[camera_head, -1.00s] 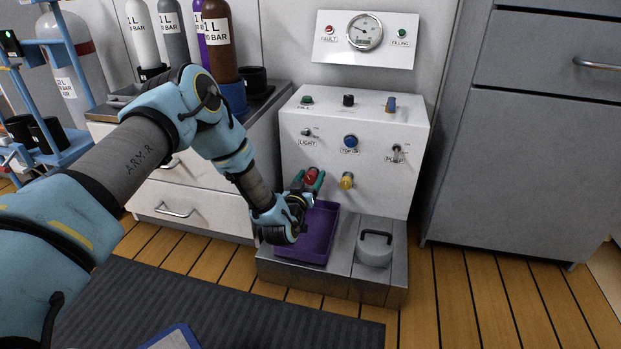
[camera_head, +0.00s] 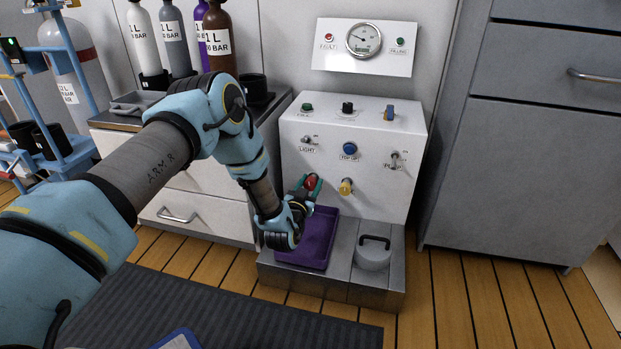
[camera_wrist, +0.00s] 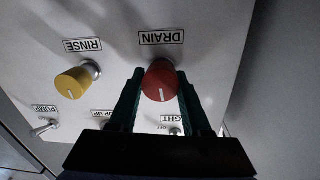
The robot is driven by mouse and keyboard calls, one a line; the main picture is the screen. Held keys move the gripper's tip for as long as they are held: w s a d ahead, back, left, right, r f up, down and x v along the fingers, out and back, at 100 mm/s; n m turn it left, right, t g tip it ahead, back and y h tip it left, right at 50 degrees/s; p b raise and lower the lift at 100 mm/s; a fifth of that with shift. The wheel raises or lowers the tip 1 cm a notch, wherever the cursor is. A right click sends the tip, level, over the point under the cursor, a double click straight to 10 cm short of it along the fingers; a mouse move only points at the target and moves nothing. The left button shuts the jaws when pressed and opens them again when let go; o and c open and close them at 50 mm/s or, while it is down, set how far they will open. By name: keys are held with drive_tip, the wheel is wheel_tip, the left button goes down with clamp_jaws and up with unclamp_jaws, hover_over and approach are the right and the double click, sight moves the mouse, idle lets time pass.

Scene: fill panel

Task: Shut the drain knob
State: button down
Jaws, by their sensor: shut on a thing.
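The red drain knob (camera_head: 310,183) sits low on the left of the white panel's front. In the wrist view the drain knob (camera_wrist: 160,82) stands under its DRAIN label, upside down in that view, with a white mark on its face. My gripper (camera_head: 312,186) reaches it from the left front. In the wrist view the green fingers of my gripper (camera_wrist: 160,92) lie on both sides of the knob, shut on it. The white panel (camera_head: 395,190) carries the knob. The DRAIN label is hidden in the head view.
A yellow rinse knob (camera_head: 346,187) sits just right of the drain knob. A blue top-up button (camera_head: 349,149), a light switch (camera_head: 308,140) and a pump switch (camera_head: 394,160) are above. A purple tray (camera_head: 318,238) and a lidded grey pot (camera_head: 373,253) are below.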

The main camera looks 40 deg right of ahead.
drive_tip(key=shift+a+m, duration=0.1)
drive_tip(key=shift+m, duration=0.6)
drive_tip(key=shift+c, duration=1.8)
unclamp_jaws()
drive_tip(key=p+v, duration=0.4)
drive_tip(key=v, duration=0.6)
drive_tip(key=shift+s+a, duration=0.25)
drive_tip(key=shift+a, duration=0.1)
